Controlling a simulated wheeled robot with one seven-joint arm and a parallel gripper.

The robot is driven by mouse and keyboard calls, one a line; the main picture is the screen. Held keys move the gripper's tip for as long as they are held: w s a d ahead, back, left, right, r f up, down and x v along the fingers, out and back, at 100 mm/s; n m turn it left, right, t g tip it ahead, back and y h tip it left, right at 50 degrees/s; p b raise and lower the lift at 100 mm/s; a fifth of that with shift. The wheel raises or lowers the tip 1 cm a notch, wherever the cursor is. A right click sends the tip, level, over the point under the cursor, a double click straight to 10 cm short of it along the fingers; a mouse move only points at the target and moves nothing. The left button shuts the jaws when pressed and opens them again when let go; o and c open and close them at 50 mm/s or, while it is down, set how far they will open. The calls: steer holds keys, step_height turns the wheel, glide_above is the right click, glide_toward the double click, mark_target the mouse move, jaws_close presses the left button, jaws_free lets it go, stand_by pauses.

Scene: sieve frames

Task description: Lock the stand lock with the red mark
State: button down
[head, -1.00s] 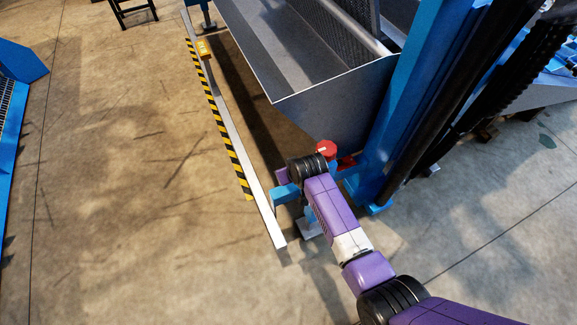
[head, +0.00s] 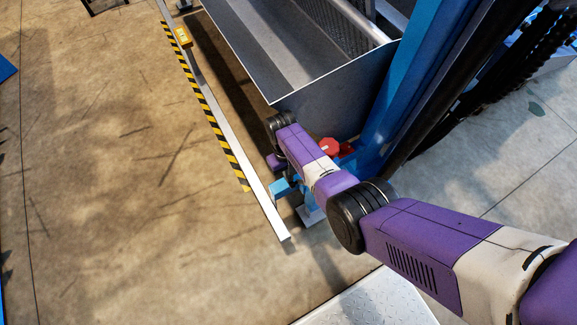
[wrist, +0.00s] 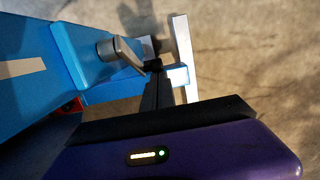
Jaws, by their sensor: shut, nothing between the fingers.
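A red round cap (head: 329,147) with a small pale mark sits low beside the blue upright in the head view, just right of my forearm. In the wrist view a silver lever handle (wrist: 121,53) is mounted on the blue stand (wrist: 75,58). Its free end points toward my fingers. My gripper (wrist: 154,68) is shut and empty, its dark fingertips at or very near the lever's end; I cannot tell whether they touch. A sliver of red (wrist: 72,106) shows at the stand's lower edge. In the head view my arm hides the fingers and lever.
A large grey hopper (head: 335,105) and blue column (head: 410,75) stand behind. Open concrete floor (head: 100,200) lies to the left.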

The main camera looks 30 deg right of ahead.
mark_target(292, 184)
steer(key=shift+s+f+b, duration=0.75)
steer(key=shift+f+b, duration=0.3)
steer(key=shift+s+f+g+b, duration=0.15)
steer(key=shift+s+g+b, duration=0.15)
steer(key=shift+g+b, duration=0.4)
steer(key=shift+p, duration=0.4)
